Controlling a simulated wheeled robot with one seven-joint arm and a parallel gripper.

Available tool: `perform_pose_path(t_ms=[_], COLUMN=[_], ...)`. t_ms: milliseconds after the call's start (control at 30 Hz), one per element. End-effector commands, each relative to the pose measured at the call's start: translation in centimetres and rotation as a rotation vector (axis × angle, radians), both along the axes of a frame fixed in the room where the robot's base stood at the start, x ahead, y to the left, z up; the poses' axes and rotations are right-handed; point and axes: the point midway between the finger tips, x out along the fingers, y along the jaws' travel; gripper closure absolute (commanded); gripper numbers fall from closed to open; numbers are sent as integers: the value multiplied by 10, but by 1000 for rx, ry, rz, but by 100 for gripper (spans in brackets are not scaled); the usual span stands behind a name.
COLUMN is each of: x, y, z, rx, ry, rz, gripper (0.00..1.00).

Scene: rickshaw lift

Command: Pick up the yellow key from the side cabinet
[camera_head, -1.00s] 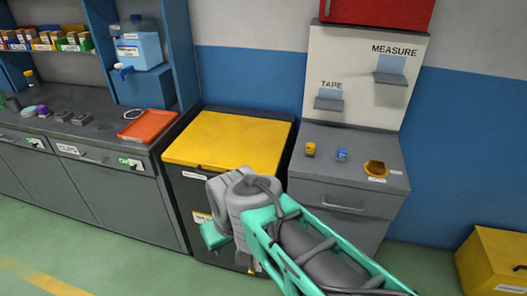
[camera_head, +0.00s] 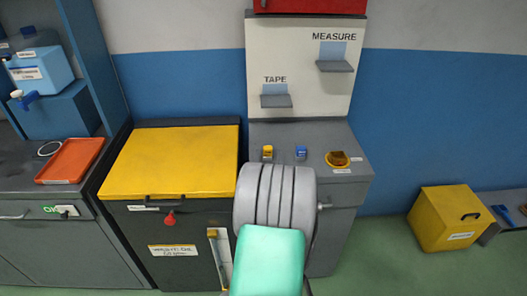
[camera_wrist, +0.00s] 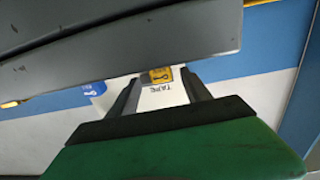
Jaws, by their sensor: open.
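The yellow key (camera_head: 267,153) stands on top of the grey side cabinet (camera_head: 262,132), near its left side, with a blue key (camera_head: 301,153) to its right. In the wrist view, which is upside down, the yellow key (camera_wrist: 160,75) shows as a yellow tag with a key symbol. It appears between the tips of my open gripper (camera_wrist: 158,80); I cannot tell how much gap lies between. The blue key (camera_wrist: 93,88) is left of the fingers there. In the head view my arm covers the cabinet's front, and my gripper is hidden.
A dish (camera_head: 337,159) sits at the cabinet top's right. A white panel (camera_head: 300,65) with two small shelves rises behind it. A yellow-lidded bin (camera_head: 170,160) stands close on the left. A yellow box (camera_head: 446,217) is on the right; floor between it and the cabinet is clear.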

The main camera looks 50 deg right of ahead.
Motion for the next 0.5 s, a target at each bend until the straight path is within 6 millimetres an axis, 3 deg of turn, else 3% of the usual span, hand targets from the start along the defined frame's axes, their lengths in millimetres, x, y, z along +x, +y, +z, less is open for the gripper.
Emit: perform_pose_path(t_ms=[300, 500], x=[34, 41], y=[-37, -49], z=[3, 2], rx=[2, 2], ry=[2, 1], rz=[5, 2], gripper=[44, 44])
